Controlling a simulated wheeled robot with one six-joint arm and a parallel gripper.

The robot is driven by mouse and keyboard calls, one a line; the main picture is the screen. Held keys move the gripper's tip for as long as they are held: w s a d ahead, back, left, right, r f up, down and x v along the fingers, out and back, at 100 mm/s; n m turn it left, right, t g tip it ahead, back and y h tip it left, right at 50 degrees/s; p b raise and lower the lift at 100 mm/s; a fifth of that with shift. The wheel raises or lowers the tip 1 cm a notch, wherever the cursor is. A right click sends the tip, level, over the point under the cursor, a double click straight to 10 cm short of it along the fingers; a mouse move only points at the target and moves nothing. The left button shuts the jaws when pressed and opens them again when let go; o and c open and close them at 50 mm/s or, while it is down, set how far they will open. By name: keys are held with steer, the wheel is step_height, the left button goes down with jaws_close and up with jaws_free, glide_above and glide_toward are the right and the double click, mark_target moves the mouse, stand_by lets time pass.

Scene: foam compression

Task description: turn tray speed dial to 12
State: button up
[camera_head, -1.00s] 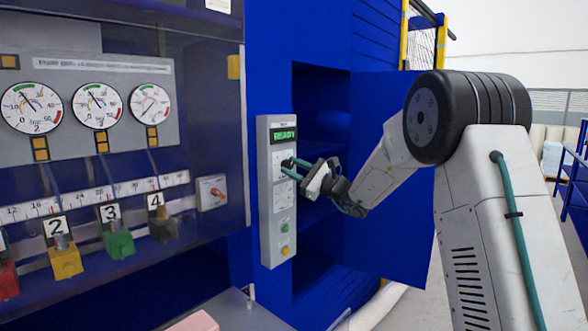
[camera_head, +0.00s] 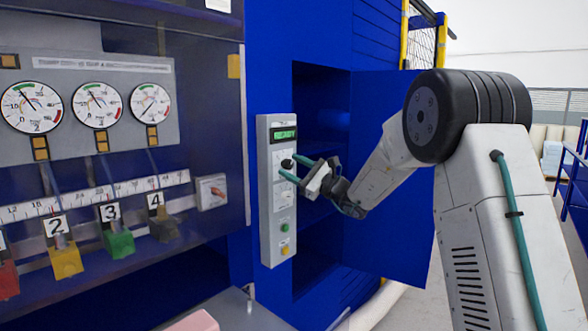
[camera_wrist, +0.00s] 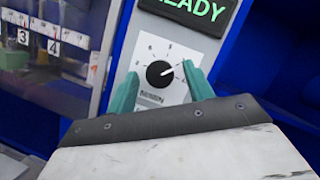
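A black dial knob (camera_wrist: 160,73) sits on a white scale plate on the grey control panel (camera_head: 266,225). Its white mark points to the right and slightly up in the wrist view; the small scale numbers are hard to read. The knob also shows in the head view (camera_head: 287,163). My gripper (camera_wrist: 163,85) has two teal fingers, spread to the left and right of the knob with gaps on both sides. In the head view my gripper (camera_head: 288,168) is close in front of the panel, and its fingers are apart. Nothing is held.
A green display (camera_head: 284,134) is above the dial; it reads READY in the wrist view. Green (camera_head: 285,226) and yellow (camera_head: 285,250) buttons are lower on the panel. An open blue door (camera_head: 390,180) stands right, behind my arm. Gauges (camera_head: 98,105) are at left.

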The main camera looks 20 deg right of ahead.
steer(key=v, duration=0.7)
steer(key=shift+s+d, duration=0.3)
steer(key=shift+f, duration=0.1)
steer(key=s+a+r+n+g+y, duration=0.1)
steer(key=s+a+r+n+g, duration=0.1)
steer(key=s+a+n+g, duration=0.9)
steer(key=s+a+f+n+g+h, duration=0.1)
steer(key=s+a+f+g+h, duration=0.15)
steer(key=s, duration=0.55)
steer(key=s+a+f+n+g+h, duration=0.15)
steer(key=s+a, duration=0.25)
steer(key=s, duration=0.5)
steer(key=s+d+f+n+h, duration=0.3)
steer(key=s+d+h, duration=0.2)
steer(key=s, duration=0.4)
steer(key=s+d+f+n+h, duration=0.4)
steer(key=s+d+h, duration=0.2)
steer(key=s, duration=0.4)
steer(key=shift+d+f+h, duration=0.2)
steer(key=shift+d+h, duration=0.1)
steer(key=shift+d, duration=0.05)
